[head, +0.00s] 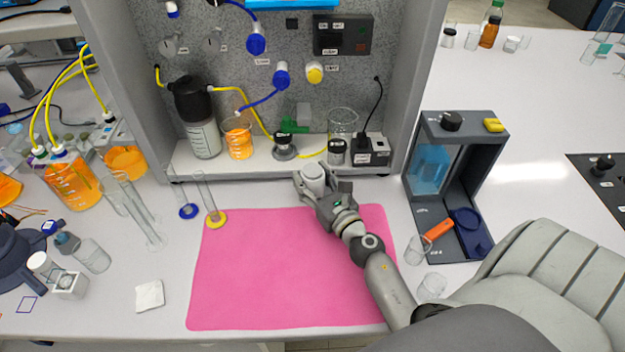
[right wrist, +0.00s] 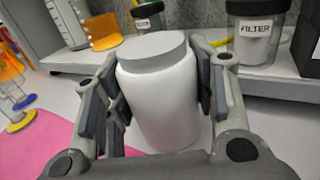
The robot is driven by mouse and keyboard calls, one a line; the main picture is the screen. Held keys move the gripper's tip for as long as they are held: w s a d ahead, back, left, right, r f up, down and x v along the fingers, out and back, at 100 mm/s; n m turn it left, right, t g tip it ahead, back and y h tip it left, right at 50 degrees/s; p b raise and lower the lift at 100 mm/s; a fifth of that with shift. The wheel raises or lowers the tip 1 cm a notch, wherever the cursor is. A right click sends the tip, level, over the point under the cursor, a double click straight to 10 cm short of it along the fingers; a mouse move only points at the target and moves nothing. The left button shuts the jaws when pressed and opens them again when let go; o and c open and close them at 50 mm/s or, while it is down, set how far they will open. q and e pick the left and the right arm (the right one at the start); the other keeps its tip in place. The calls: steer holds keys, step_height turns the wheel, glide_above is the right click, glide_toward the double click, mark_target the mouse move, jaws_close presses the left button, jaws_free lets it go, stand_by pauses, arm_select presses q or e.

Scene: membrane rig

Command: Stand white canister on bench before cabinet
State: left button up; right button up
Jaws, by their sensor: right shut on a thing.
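The white canister (right wrist: 160,98) has a grey lid and stands upright between the fingers of my right gripper (right wrist: 160,90) in the right wrist view. In the head view, the canister's top (head: 313,175) shows in my right gripper (head: 322,187), just in front of the cabinet's lower shelf (head: 240,172). The gripper is shut on the canister from both sides. The canister's base is hidden by the gripper in the head view, so whether it touches the bench (head: 170,270) is hard to tell. My left gripper is not in view.
A pink mat (head: 270,265) lies in front of the cabinet (head: 405,80). Tall glass tubes with blue (head: 188,211) and yellow (head: 216,218) bases stand left of the canister. A dark grey rig (head: 455,190) stands to the right. The cabinet shelf holds an orange beaker (head: 237,142) and a filter jar (right wrist: 255,35).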

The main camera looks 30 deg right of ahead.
steer(key=shift+f, duration=0.15)
steer(key=o, duration=1.3)
steer(key=shift+s, duration=0.15)
steer(key=s+b, duration=0.1)
steer(key=s, duration=0.2)
steer(key=s+b, duration=0.1)
steer(key=s, duration=0.2)
steer(key=s+b, duration=0.2)
steer(key=s, duration=0.2)
steer(key=shift+a, duration=0.4)
steer(key=shift+s+a+b, duration=0.1)
steer(key=shift+s+b, duration=0.3)
steer(key=shift+s, duration=0.45)
